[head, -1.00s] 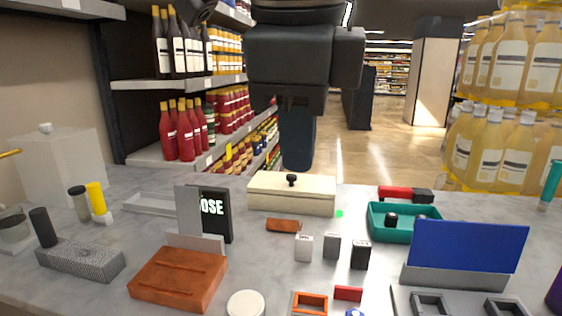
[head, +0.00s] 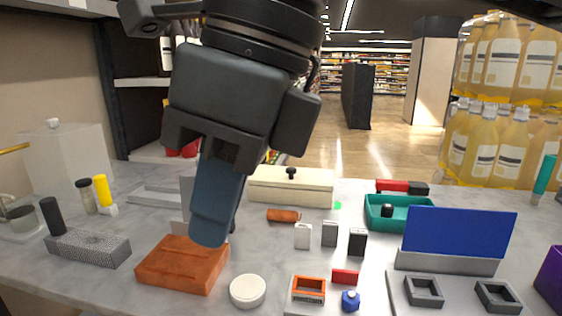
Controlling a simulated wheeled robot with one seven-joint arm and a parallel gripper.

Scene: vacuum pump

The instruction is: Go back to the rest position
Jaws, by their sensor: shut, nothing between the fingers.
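My gripper (head: 207,238) hangs large in the head view, left of the middle, with its blue fingers pointing down and slightly left. The fingers are shut and hold nothing. They appear above the far edge of the orange-brown block (head: 184,265) and hide most of the dark sign and the grey upright behind it. I cannot tell the exact height of the fingertips over the counter.
The counter (head: 120,291) holds a cream box (head: 290,187), a teal tray (head: 398,214), a blue panel (head: 458,237), a white round lid (head: 247,291), small boxes (head: 329,233) and a grey textured block (head: 90,249). Bottles (head: 512,142) stand at the right.

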